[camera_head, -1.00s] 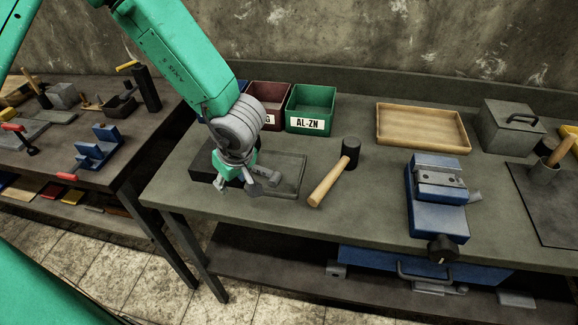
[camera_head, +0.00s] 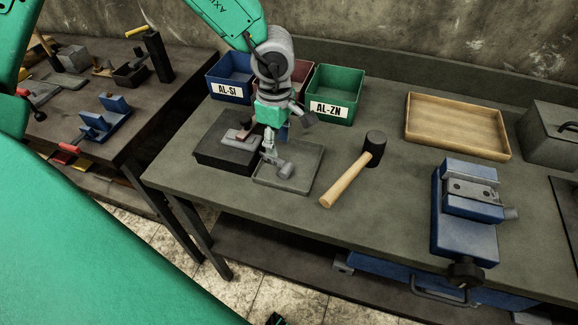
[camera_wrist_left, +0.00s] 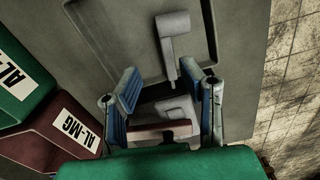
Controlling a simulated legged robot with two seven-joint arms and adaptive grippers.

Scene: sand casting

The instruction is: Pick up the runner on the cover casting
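My left gripper (camera_head: 275,145) points down over the seam between a black block (camera_head: 222,162) and a shallow grey tray (camera_head: 262,184). A flat grey casting with a reddish-brown bar (camera_head: 243,134) lies on the block, partly hidden by the gripper. In the left wrist view, my gripper (camera_wrist_left: 168,98) is open, its blue-padded fingers on either side of a grey part (camera_wrist_left: 175,106) and the brown bar (camera_wrist_left: 150,131). I cannot tell which piece is the runner.
Blue AL-SI (camera_head: 230,92) and green AL-ZN (camera_head: 333,108) bins stand behind the gripper, with a dark red bin (camera_head: 292,74) between. A mallet (camera_head: 345,183) lies right of the tray. A wooden tray (camera_head: 455,127) and a blue vise (camera_head: 465,230) are further right.

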